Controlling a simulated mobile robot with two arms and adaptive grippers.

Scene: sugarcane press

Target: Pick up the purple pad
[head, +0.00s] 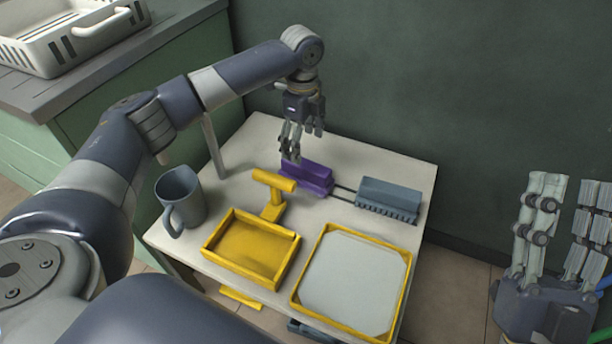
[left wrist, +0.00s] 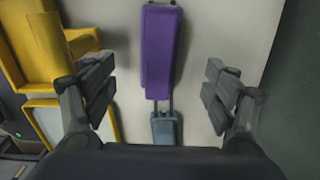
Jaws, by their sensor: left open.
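The purple pad (head: 307,178) is a long block lying on the white table, left of a blue-grey toothed block (head: 388,200), with two thin dark rods between them. In the left wrist view the purple pad (left wrist: 160,52) lies ahead, between the lines of my open fingers. My left gripper (head: 291,150) points down over the pad's left end in the head view; it is open and empty. Its fingers also show in the left wrist view (left wrist: 160,95). I cannot tell its exact height above the pad. My right gripper (head: 560,225) is raised at the right edge, fingers apart, away from the table.
The white table (head: 350,155) also bears a yellow T-shaped piece (head: 273,195), a yellow tray (head: 250,250), a yellow-framed white panel (head: 352,280) and a grey mug (head: 180,198). A green wall stands behind. A white basket (head: 70,45) sits on a counter at upper left.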

